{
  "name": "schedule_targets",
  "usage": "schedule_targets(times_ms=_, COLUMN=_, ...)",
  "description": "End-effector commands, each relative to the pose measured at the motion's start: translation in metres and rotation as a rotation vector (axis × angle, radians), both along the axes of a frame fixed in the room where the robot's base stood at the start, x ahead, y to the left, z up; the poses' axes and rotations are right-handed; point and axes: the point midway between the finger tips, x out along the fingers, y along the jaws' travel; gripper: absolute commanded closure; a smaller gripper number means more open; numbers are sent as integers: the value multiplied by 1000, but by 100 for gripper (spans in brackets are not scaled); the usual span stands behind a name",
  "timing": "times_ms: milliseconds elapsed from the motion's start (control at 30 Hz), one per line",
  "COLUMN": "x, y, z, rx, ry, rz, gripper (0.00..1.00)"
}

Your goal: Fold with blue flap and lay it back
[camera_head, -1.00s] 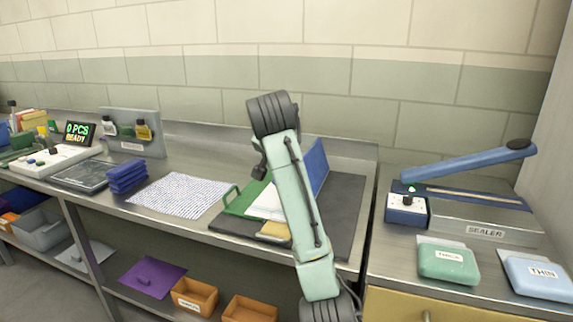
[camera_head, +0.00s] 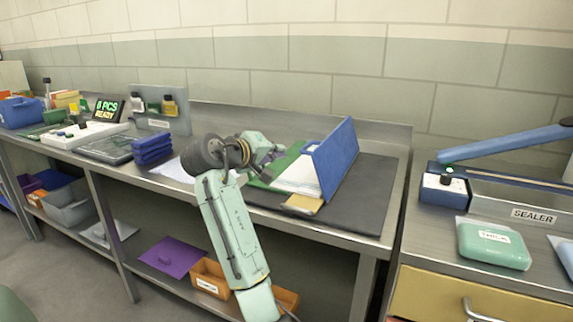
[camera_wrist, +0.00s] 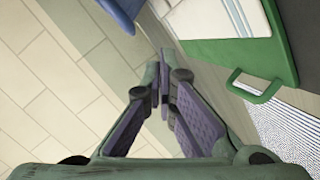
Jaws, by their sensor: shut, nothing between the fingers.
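The blue flap (camera_head: 336,158) stands up steeply at the right side of the folding board, leaning a little. Its edge shows at the top left of the wrist view (camera_wrist: 122,10). A white sheet (camera_head: 298,178) lies left of the flap, on the green panel (camera_head: 284,160). The green panel with its handle shows in the wrist view (camera_wrist: 235,50). A tan tab (camera_head: 303,204) is at the front. My gripper (camera_wrist: 160,88) is shut and empty, apart from the flap. In the head view my wrist hides part of the green panel.
A dark mat (camera_head: 372,200) lies under the board. Blue folded bags (camera_head: 152,149) are stacked at left, near a dotted white sheet (camera_wrist: 290,128). The sealer (camera_head: 520,205) and a green pack (camera_head: 492,243) are at right. The wall is close behind.

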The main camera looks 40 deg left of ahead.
Motion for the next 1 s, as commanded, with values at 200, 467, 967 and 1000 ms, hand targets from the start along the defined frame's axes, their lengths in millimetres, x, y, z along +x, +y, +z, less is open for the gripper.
schedule_targets(times_ms=200, x=-38, y=23, z=-23, rx=-523, ry=-251, rz=-8, gripper=100)
schedule_targets(times_ms=467, x=-48, y=28, z=-17, rx=-723, ry=-332, rz=-36, gripper=100)
schedule_targets(times_ms=967, x=42, y=26, z=-12, rx=-721, ry=-329, rz=-35, gripper=100)
schedule_targets(times_ms=1000, x=48, y=26, z=-12, rx=-721, ry=-328, rz=-35, gripper=100)
